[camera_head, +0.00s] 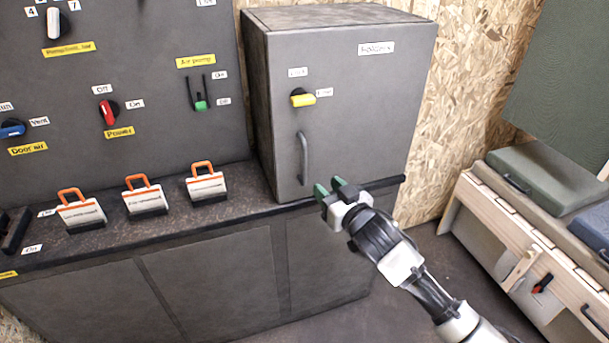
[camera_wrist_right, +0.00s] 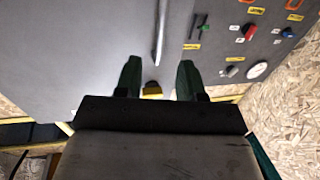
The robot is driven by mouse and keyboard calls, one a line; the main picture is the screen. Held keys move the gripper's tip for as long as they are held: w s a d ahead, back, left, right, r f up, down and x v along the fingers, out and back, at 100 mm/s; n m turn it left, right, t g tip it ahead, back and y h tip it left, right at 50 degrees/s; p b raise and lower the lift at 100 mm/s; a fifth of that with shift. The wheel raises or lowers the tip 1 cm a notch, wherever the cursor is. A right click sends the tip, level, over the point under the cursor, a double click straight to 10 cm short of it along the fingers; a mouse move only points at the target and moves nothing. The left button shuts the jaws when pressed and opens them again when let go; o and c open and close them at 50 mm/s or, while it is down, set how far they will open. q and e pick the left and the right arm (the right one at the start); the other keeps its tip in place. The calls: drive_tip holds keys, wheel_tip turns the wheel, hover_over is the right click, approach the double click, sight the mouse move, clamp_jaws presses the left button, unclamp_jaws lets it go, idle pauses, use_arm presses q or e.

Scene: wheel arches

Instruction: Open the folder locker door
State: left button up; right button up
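The folder locker (camera_head: 346,100) is a grey metal cabinet on the counter, with its door shut and a label at the top. A grey vertical handle (camera_head: 303,158) sits at the door's lower left. My right gripper (camera_head: 329,187) is open and empty, with green fingertips, a little to the right of and below the handle. In the right wrist view the handle (camera_wrist_right: 161,38) and the yellow knob (camera_wrist_right: 152,89) show between the spread fingers. My left gripper is not in view.
A dark counter (camera_head: 255,199) runs below the locker. Several switches with orange handles (camera_head: 203,180) stand on it at left. A control panel (camera_head: 150,75) with knobs is behind them. A wooden bench (camera_head: 520,255) with cushions stands at right.

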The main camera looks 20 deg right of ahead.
sight(306, 164)
drive_tip(key=x, duration=0.9)
drive_tip(key=shift+w+a+r, duration=0.15)
drive_tip(key=shift+r, duration=0.1)
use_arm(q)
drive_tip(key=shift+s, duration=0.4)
use_arm(e)
drive_tip(key=shift+w+a, duration=0.15)
drive_tip(key=shift+w, duration=0.55)
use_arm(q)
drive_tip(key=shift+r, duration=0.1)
use_arm(e)
drive_tip(key=shift+c, duration=0.3)
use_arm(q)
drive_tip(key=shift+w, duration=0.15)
use_arm(e)
drive_tip(key=shift+f, duration=0.1)
clamp_jaws()
